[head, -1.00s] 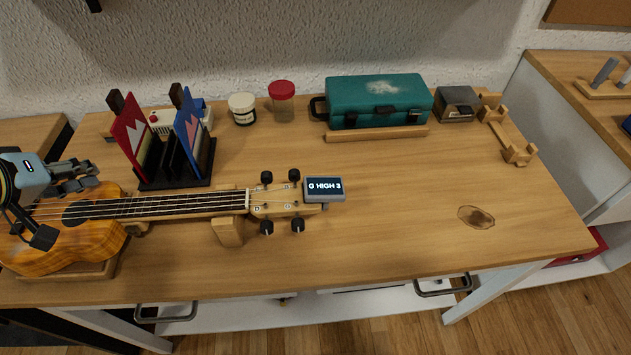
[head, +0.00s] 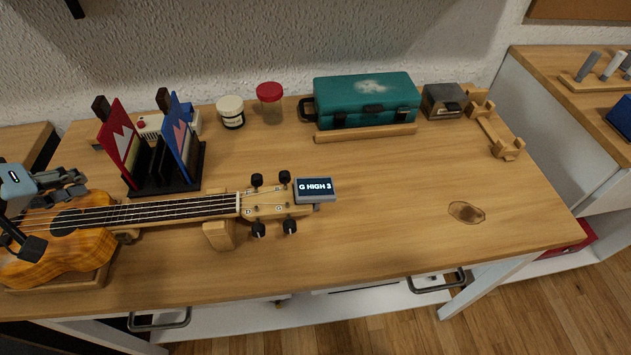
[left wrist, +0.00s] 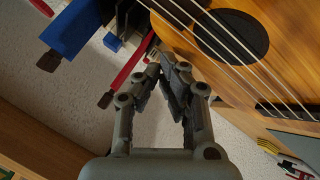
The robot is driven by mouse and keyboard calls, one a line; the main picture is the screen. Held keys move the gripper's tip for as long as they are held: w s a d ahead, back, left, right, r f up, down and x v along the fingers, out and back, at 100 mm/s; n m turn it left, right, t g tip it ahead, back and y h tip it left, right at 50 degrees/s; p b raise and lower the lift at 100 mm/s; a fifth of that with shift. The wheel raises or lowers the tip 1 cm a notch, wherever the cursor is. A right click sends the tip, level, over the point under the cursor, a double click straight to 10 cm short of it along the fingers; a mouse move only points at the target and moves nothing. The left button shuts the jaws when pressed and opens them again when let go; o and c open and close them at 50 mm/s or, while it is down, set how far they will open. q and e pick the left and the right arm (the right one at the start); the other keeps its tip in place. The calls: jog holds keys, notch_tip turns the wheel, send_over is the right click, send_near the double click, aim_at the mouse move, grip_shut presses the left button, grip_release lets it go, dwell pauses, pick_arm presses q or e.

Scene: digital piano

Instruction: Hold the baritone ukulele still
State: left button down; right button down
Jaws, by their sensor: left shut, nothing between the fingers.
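The baritone ukulele (head: 92,242) lies face up at the left of the bench, its neck pointing right and resting on a wooden support (head: 219,236). A tuner (head: 314,190) reading "G HIGH 3" sits at its headstock. The body also shows at the upper right of the left wrist view (left wrist: 292,42), with strings and sound hole. My left gripper (head: 80,183) is shut and empty at the far edge of the ukulele's body. Its fingers (left wrist: 168,68) look close to that edge; I cannot tell whether they touch it. My right gripper is out of view.
A black rack (head: 180,187) with red and blue upright items stands behind the neck. A white jar (head: 231,113), a red-lidded jar (head: 270,105) and a teal case (head: 366,100) line the back. The bench's right front is clear except for a dark stain (head: 466,212).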

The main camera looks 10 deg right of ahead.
pick_arm(q)
jog(key=shift+f, duration=0.4)
jog(key=shift+s+f, duration=0.1)
jog(key=shift+f, duration=0.3)
dwell(1.3)
notch_tip(320, 180, up, 5)
jog(key=p, duration=0.5)
jog(key=shift+r, duration=0.2)
dwell(0.4)
